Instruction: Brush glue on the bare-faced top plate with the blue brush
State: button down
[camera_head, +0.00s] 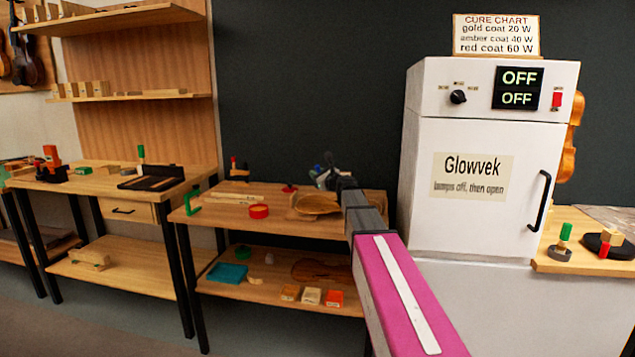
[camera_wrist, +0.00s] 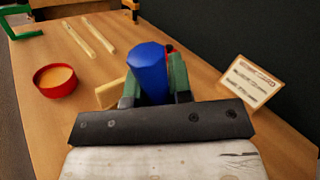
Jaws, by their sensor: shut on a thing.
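My gripper (camera_wrist: 156,88) is shut on the blue brush (camera_wrist: 147,62); its blue handle shows between the green-sided fingers. In the head view my gripper (camera_head: 328,178) is over the right part of the middle bench, and the brush tip is hidden. A pale violin plate (camera_head: 316,205) lies on that bench, close to my gripper; whether its face is bare is not clear. A red pot (camera_head: 258,211) stands to its left. In the wrist view the red pot (camera_wrist: 54,80) holds orange-tan glue and is apart from the brush.
Pale wood strips (camera_wrist: 90,38) and a green clamp (camera_head: 192,200) are left on the bench. A small lettered card (camera_wrist: 250,82) stands right of my gripper. A white Glowvek cabinet (camera_head: 480,215) is close on the right. Another violin plate (camera_head: 318,270) lies on the lower shelf.

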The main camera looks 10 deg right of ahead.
notch_tip(320, 180, up, 2)
jog(key=shift+s, duration=0.1)
dwell(0.6)
